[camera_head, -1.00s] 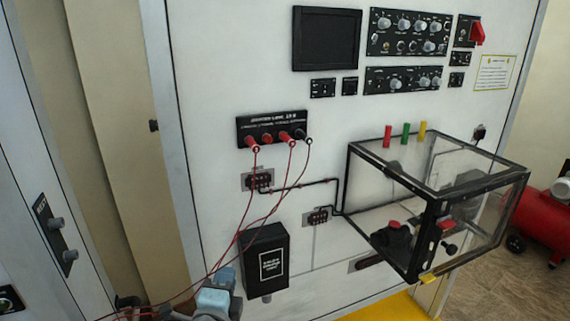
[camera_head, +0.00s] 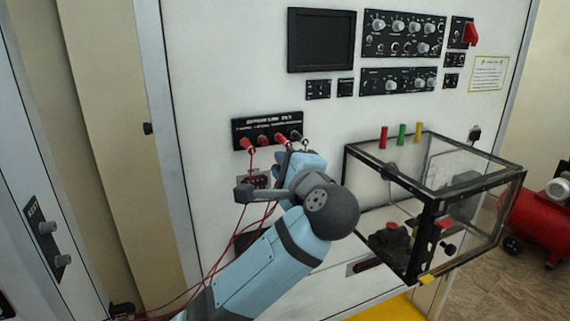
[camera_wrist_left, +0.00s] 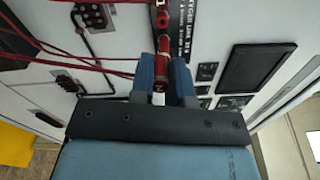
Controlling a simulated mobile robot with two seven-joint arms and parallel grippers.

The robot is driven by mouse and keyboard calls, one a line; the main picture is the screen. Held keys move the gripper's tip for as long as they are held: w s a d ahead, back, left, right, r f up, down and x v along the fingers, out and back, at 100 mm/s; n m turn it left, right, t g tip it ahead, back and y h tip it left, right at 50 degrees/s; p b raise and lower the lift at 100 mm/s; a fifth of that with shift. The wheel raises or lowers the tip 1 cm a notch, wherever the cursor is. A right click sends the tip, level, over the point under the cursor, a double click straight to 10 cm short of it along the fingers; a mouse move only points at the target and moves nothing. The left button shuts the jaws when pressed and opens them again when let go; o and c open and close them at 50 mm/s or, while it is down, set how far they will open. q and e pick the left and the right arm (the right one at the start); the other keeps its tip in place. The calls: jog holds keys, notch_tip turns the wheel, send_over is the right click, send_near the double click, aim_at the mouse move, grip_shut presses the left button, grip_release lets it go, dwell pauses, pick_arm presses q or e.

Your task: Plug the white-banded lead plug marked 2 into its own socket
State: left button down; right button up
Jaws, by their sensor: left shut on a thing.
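My left gripper (camera_head: 290,154) is at the right half of the black socket strip (camera_head: 240,128) on the white panel. In the left wrist view its blue fingers (camera_wrist_left: 163,75) are shut on a red lead plug (camera_wrist_left: 162,62). A white band with a dark mark that looks like 2 (camera_wrist_left: 158,87) shows on this plug between the fingers. The plug lies close to the strip; I cannot tell whether its tip is in a socket. Another red plug (camera_head: 247,144) is at the strip's left end. My right gripper is not in view.
Thin red leads (camera_wrist_left: 85,62) hang from the strip and run down past my left arm. A clear box with a black frame (camera_head: 432,195) juts out at the right. A dark screen (camera_head: 321,40) and knob panels (camera_head: 403,35) are above.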

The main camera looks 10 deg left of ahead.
pick_arm(q)
jog(key=shift+r, duration=0.25)
jog(key=shift+s+d+f+b, duration=0.1)
jog(key=shift+f+b, duration=0.1)
jog(key=shift+b, duration=0.3)
jog(key=b+x, duration=0.1)
jog(key=x, duration=0.5)
jog(key=shift+r+b, duration=0.2)
jog(key=shift+b, duration=0.2)
dwell(0.3)
